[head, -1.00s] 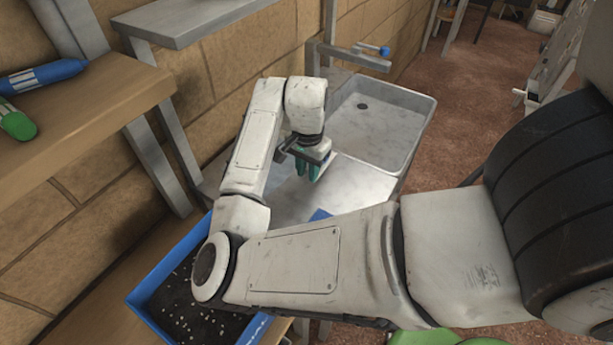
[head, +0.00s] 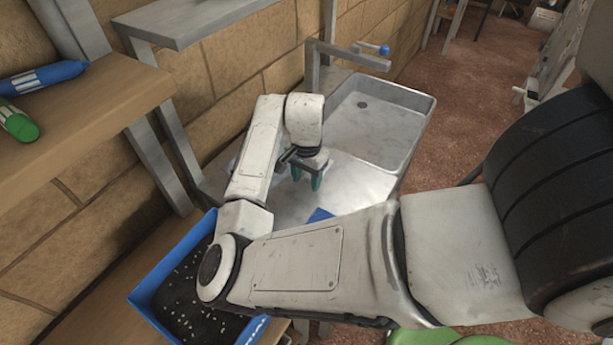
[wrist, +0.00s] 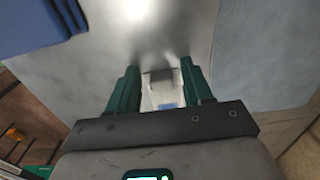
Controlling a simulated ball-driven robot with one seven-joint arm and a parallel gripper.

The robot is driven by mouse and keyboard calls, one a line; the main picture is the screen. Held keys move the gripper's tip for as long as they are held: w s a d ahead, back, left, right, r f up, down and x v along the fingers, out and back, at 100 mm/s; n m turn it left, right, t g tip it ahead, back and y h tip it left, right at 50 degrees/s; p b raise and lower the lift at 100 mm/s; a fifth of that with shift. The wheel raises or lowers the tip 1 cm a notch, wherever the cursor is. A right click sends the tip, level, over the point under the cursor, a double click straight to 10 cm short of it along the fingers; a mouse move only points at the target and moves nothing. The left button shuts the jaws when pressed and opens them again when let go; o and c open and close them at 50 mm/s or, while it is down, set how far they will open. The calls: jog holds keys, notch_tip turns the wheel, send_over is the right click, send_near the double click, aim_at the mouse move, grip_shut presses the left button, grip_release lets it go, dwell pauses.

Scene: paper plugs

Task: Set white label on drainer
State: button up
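The drainer (head: 345,183) is the pale metal surface beside the sink basin, and it fills much of the wrist view (wrist: 240,50). My gripper (head: 307,179) is low over it. In the wrist view its green fingers (wrist: 160,88) stand apart, so it is open. A small whitish piece with a pale blue patch (wrist: 162,97) shows between and beyond the fingers. It looks like the white label on the drainer, but its lower part is hidden by the gripper body. I cannot tell whether the fingers touch the drainer. The label is not clear in the head view.
A blue flat item (head: 320,215) lies on the drainer near my arm. The sink basin (head: 375,122) is behind to the right. A blue tray of dark soil (head: 150,307) stands at the lower left. A shelf (head: 90,120) holds blue and green items.

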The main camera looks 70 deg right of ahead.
jog(key=shift+r, duration=0.1)
notch_tip(320, 180, up, 12)
jog(key=shift+b, duration=0.4)
